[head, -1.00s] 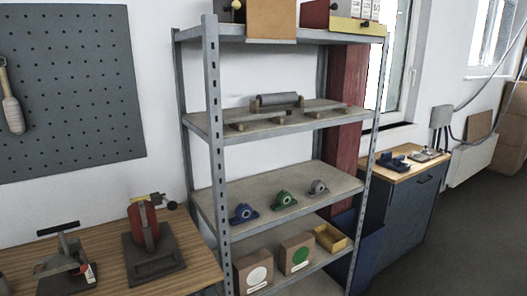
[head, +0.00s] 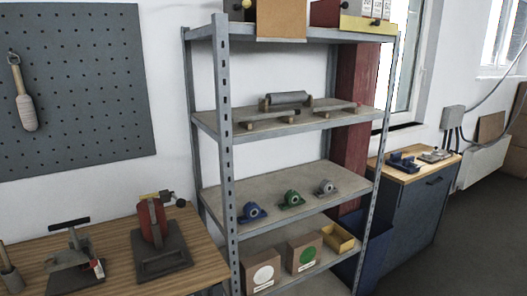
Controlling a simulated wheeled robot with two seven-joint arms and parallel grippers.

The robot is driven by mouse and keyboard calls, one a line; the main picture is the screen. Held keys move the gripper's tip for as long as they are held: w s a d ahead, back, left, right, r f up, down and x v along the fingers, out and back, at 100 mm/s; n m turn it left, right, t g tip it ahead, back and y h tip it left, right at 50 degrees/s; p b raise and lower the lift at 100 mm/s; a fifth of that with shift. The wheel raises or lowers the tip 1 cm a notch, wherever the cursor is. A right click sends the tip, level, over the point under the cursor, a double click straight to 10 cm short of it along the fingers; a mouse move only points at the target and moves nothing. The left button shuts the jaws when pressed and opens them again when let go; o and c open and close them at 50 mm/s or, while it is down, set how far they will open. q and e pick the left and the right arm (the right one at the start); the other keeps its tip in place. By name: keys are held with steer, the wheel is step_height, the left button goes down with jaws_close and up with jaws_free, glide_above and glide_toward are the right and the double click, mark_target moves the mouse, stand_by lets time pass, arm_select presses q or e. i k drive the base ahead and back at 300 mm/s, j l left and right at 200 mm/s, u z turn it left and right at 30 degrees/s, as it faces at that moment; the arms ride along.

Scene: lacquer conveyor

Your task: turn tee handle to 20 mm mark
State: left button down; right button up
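A device with a black tee handle (head: 62,227) stands on the wooden bench (head: 205,268) at the lower left. Its handle is a horizontal bar on an upright stem above a grey base (head: 76,280), with a small red and white tag (head: 98,268) at its side. A red device (head: 152,222) on a dark base stands to its right, with a yellow and black part at its top. No 20 mm mark can be read at this size. Neither of my grippers is in view.
A grey metal shelf (head: 225,150) stands right of the bench, holding a roller (head: 287,98), blue, green and grey bearing blocks (head: 291,198), and boxes. A pegboard (head: 75,90) hangs behind the bench. A blue cabinet (head: 415,205) stands at the right, with open floor (head: 480,235) beside it.

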mark_target(70, 225)
steer(key=u, duration=1.35)
